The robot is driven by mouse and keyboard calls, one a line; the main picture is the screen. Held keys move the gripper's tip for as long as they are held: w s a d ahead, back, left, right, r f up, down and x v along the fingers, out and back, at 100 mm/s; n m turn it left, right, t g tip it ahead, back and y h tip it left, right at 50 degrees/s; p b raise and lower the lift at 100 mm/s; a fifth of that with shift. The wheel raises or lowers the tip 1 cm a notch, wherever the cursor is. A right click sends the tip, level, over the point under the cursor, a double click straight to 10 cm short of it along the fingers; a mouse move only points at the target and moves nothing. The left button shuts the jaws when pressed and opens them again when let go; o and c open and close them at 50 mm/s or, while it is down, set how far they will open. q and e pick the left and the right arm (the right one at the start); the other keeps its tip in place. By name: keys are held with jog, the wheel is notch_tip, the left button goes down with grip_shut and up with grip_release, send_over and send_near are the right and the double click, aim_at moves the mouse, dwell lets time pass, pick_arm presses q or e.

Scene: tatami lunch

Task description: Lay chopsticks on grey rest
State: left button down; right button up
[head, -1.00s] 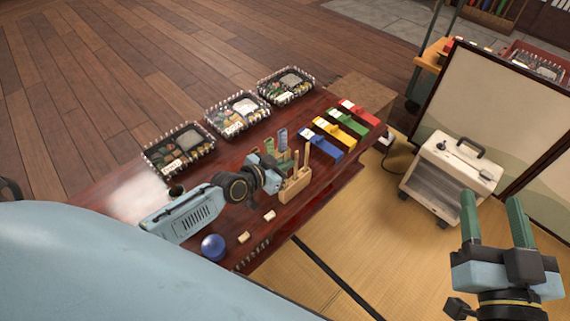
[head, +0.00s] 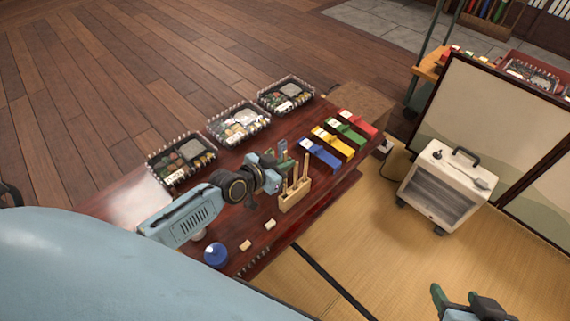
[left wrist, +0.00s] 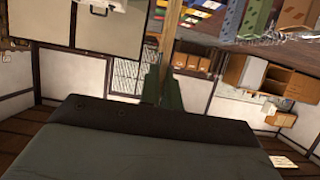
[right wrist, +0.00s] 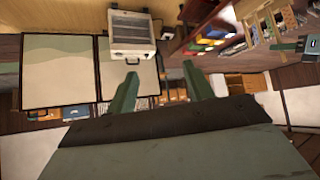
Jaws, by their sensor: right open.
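A wooden holder (head: 293,203) with upright tan sticks (head: 295,176) stands near the table's right edge. I cannot tell whether these are the chopsticks. My left gripper (head: 282,153) is just behind the holder. In the left wrist view its fingers (left wrist: 162,72) are close together, with a tan strip (left wrist: 172,28) beyond their tips; whether they grip it is unclear. My right gripper (head: 454,294) is low at the right, away from the table; the right wrist view shows its fingers (right wrist: 163,82) apart and empty. Two small pale blocks (head: 245,245) (head: 270,224) lie at the near edge; no rest is clearly grey.
Several filled lunch trays (head: 238,124) line the far side of the dark red table (head: 133,205). Blue, yellow, green and red boxes (head: 320,155) stand behind the holder. A blue round object (head: 215,255) sits at the near end. A white heater (head: 446,185) stands on the tatami.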

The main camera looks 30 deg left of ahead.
aim_at(285, 153)
pick_arm(q)
jog(key=shift+r+p, duration=1.85)
jog(key=shift+r, duration=0.4)
jog(key=shift+r+p, duration=2.75)
pick_arm(e)
jog(key=s+d+f+g+h, duration=0.1)
jog(key=s+d+f+g, duration=0.2)
jog(key=f, duration=0.7)
jog(key=s+d+f+g+h, duration=0.1)
jog(key=s+d+f+g, duration=0.2)
jog(key=s+d+f, duration=0.4)
jog(key=shift+d+f+h, duration=0.2)
jog(key=shift+f+h, duration=0.2)
jog(key=shift+f, duration=1.65)
